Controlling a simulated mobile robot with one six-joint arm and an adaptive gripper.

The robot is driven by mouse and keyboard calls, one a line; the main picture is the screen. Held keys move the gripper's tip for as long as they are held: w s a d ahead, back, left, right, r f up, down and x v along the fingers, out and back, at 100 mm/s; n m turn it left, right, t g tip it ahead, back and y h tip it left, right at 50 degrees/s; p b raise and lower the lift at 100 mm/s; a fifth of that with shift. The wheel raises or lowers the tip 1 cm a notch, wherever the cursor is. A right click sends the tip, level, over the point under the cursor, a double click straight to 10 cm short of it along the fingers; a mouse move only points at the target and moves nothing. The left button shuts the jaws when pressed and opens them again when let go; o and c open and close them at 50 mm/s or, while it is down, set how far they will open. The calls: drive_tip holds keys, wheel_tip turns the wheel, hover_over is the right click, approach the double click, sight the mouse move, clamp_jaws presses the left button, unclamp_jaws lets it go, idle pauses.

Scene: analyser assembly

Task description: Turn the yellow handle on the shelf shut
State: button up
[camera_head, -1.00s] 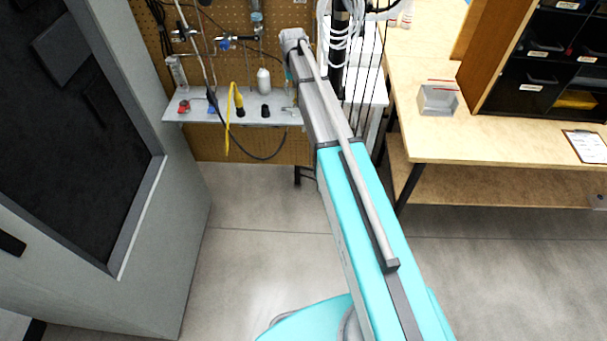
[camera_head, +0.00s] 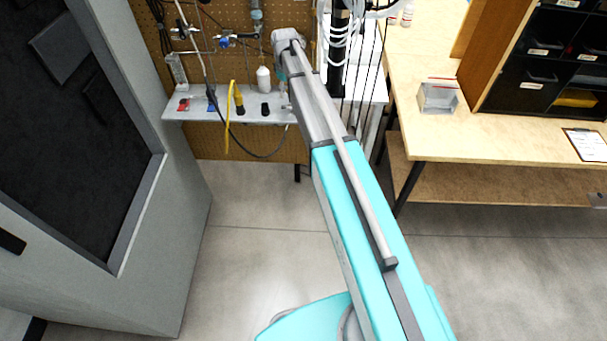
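A thin yellow piece (camera_head: 231,113) stands up from the grey shelf (camera_head: 190,115) and bends over, with one side hanging down past the front edge. It is the only yellow thing on that shelf, and I cannot tell how far it is turned. My arm reaches over the floor to the right part of the shelf. My wrist (camera_head: 288,40) is right of the yellow piece and apart from it in the picture. My gripper is below the wrist, too small and too covered to make out its fingers.
A red piece (camera_head: 184,104), a blue piece (camera_head: 212,104) and a white bottle (camera_head: 264,80) stand on or by the shelf. A dark cable loops below it. A grey cabinet (camera_head: 175,220) is at left, a wooden bench (camera_head: 480,140) at right. The floor between is clear.

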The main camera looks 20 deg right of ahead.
drive_tip(key=n, duration=0.2)
drive_tip(key=s+a+n, duration=0.1)
drive_tip(key=n, duration=0.1)
drive_tip(key=shift+s+a+n, duration=0.1)
drive_tip(key=shift+s+n, duration=0.05)
drive_tip(key=shift+n, duration=0.15)
wheel_tip(320, 180, up, 14)
drive_tip(key=p, duration=1.4)
drive_tip(key=s+f+m+b, duration=0.4)
drive_tip(key=s+f+b, duration=0.8)
drive_tip(key=f+b, duration=0.2)
drive_tip(key=s+f+m+b, duration=0.5)
drive_tip(key=s+f+b, duration=0.7)
drive_tip(key=f+b, duration=0.3)
drive_tip(key=shift+s+m, duration=0.2)
drive_tip(key=shift+m, duration=0.1)
idle(0.4)
idle(0.4)
drive_tip(key=s+m, duration=0.1)
drive_tip(key=s, duration=0.1)
drive_tip(key=s+m, duration=0.1)
drive_tip(key=s, duration=0.2)
idle(0.5)
